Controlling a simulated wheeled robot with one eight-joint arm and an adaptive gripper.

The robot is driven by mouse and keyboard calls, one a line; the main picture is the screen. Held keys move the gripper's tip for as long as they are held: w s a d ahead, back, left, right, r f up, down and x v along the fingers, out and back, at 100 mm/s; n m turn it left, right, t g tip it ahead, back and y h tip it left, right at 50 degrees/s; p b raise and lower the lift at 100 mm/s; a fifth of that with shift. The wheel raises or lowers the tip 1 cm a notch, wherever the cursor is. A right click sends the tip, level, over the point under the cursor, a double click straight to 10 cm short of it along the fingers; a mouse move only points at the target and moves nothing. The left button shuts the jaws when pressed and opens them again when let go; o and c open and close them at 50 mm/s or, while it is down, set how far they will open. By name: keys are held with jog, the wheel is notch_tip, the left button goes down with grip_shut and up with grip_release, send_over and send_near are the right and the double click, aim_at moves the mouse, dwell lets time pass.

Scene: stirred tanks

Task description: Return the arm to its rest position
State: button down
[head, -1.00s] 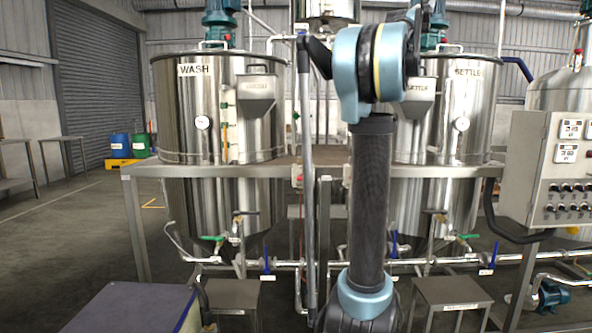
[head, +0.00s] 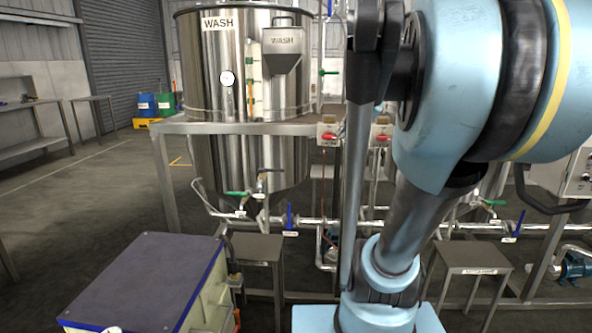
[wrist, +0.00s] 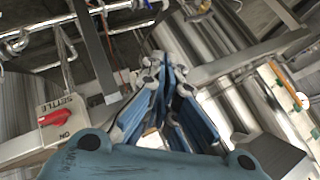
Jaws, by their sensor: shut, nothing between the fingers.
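My arm (head: 440,100) fills the right half of the head view, with its light-blue joint housing large and close to the camera. Its lower end stands on my base at the bottom. My gripper (wrist: 168,75) shows in the wrist view with its blue-padded fingers together and nothing between them. The gripper cannot be made out in the head view. The arm hides most of the tank on the right.
The WASH tank (head: 245,70) stands on a steel frame at the left. A purple-topped box (head: 150,275) is near at lower left. A steel stand (head: 470,258) is at lower right. In the wrist view, a SETTLE switch box (wrist: 55,120) and pipes lie close by.

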jog(key=s+d+f+n+g+h, duration=0.1)
jog(key=s+f+n+g+h, duration=0.1)
jog(key=s+f, duration=0.9)
jog(key=s+d+f+n+g+h, duration=0.2)
jog(key=s+f+g, duration=0.1)
jog(key=s+f, duration=0.9)
notch_tip(320, 180, down, 5)
jog(key=shift+d+f+h, duration=0.1)
jog(key=shift+d+h, duration=0.1)
jog(key=shift+h, duration=0.2)
jog(key=shift+w, duration=0.1)
jog(key=shift+w+f+g, duration=0.2)
jog(key=shift+w+g, duration=0.1)
jog(key=shift+w, duration=0.15)
